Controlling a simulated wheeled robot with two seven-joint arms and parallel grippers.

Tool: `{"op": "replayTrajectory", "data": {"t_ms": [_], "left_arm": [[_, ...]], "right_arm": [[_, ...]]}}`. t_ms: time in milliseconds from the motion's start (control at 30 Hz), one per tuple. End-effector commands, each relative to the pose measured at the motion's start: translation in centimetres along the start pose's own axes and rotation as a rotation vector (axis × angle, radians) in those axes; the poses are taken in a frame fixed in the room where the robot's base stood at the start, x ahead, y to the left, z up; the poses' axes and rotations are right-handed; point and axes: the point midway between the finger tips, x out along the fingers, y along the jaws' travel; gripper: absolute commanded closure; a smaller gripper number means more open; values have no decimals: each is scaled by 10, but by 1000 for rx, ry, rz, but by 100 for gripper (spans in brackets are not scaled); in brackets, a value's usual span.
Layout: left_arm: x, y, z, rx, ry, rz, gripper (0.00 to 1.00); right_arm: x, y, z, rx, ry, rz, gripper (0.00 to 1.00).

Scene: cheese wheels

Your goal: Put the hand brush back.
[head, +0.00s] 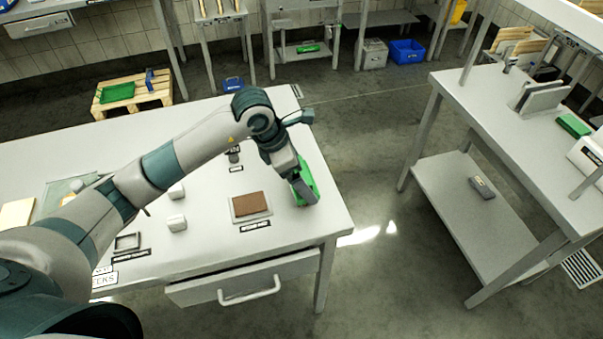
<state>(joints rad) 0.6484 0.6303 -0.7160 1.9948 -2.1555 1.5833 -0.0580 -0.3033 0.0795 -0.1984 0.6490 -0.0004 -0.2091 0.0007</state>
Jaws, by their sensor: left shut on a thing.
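My left gripper (302,190) points down over the right end of the near table (310,230). It is shut on a green thing, which I take to be the hand brush (309,178). The gripper hides much of the brush, so its bristles and exact tilt cannot be made out. I cannot tell whether the brush touches the tabletop. My right gripper is not in view.
A brown block (249,204) lies on a small labelled tray left of the gripper. Small white blocks (177,222) stand further left. A drawer (245,282) sticks out below. Across a clear aisle stands another table (465,105) with a green item (574,125).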

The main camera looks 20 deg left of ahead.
Motion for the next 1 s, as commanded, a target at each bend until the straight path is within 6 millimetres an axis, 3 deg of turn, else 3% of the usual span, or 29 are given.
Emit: {"op": "replayTrajectory", "data": {"t_ms": [367,400,433,800,1000], "left_arm": [[2,0,0,0,-1,0,27],[2,0,-1,0,0,0,2],[2,0,-1,0,0,0,0],[0,0,0,0,0,0,0],[-10,1,0,2,-3,3,0]], "right_arm": [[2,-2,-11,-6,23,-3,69],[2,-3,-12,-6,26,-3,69],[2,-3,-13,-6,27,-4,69],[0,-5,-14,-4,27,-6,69],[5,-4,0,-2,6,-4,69]]}}
